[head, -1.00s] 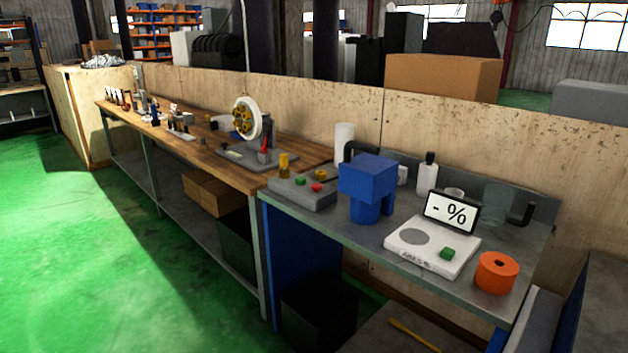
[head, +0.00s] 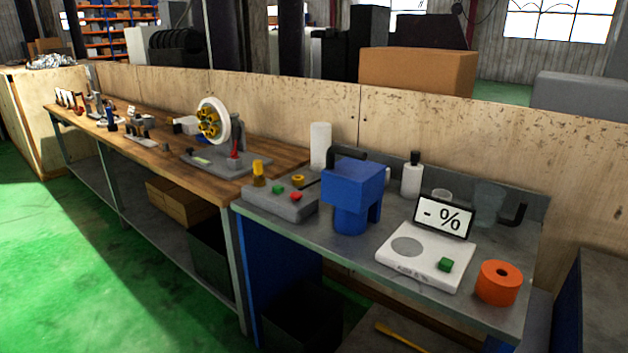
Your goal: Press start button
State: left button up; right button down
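A grey control box (head: 272,205) sits at the left end of the grey metal bench. On its top are a green button (head: 278,189), a red button (head: 296,196), a yellow upright part (head: 258,173) and a small yellow knob (head: 298,180). A white device (head: 420,268) with a flat grey disc and a screen reading "- %" stands further right. It has another green button (head: 445,264) at its front right corner. I cannot read which button is marked start. Neither of my grippers is in view.
A blue block-shaped machine (head: 351,190) stands between the box and white device. An orange roll (head: 499,282) sits at the bench's right end. A white bottle (head: 411,175) stands behind. A wooden bench (head: 160,136) with several tools runs left. The green floor (head: 95,285) is clear.

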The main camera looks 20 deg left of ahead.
aim_at(277, 190)
jog(key=i+j+z, duration=0.1)
jog(key=j, duration=0.4)
jog(key=i+j+z, duration=0.15)
jog(key=j, duration=0.3)
jog(key=i+j+z, duration=0.1)
jog(key=j, duration=0.45)
jog(key=i+j+z, duration=0.15)
jog(key=j, duration=0.35)
jog(key=i+j+z, duration=0.1)
jog(key=j, duration=0.45)
jog(key=i+j, duration=0.1)
jog(key=j, duration=0.4)
jog(key=i+j, duration=0.1)
jog(key=j, duration=0.35)
jog(key=i+j, duration=0.1)
jog(key=j, duration=0.4)
